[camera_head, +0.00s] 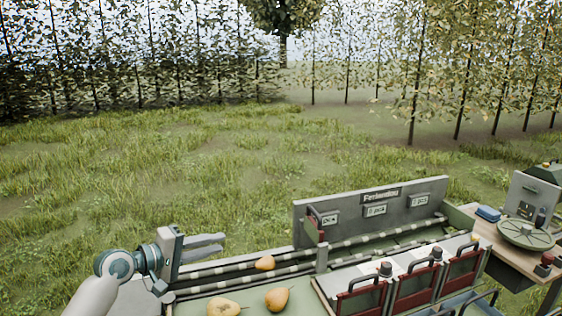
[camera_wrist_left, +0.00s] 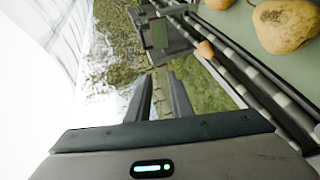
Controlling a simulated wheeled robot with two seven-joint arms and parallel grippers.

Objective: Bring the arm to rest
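My left gripper (camera_head: 222,245) reaches in from the left in the head view, its fingers pointing right above the left end of the sorting station. It is open, with a gap between the fingers, and nothing is in it; the gap also shows in the left wrist view (camera_wrist_left: 161,84). One pear (camera_head: 265,263) lies at the rails, right of and below the fingers. Two more pears, one further right (camera_head: 277,298) and one further left (camera_head: 223,307), lie on the green surface in front. My right gripper is not in view.
A grey sign panel (camera_head: 375,208) stands behind the rails (camera_head: 375,236). Red-framed bins (camera_head: 414,284) line the front right. A wooden side table (camera_head: 490,236) holds a round scale (camera_head: 525,234) and a blue box (camera_head: 488,213). Open grass lies behind, then tree rows.

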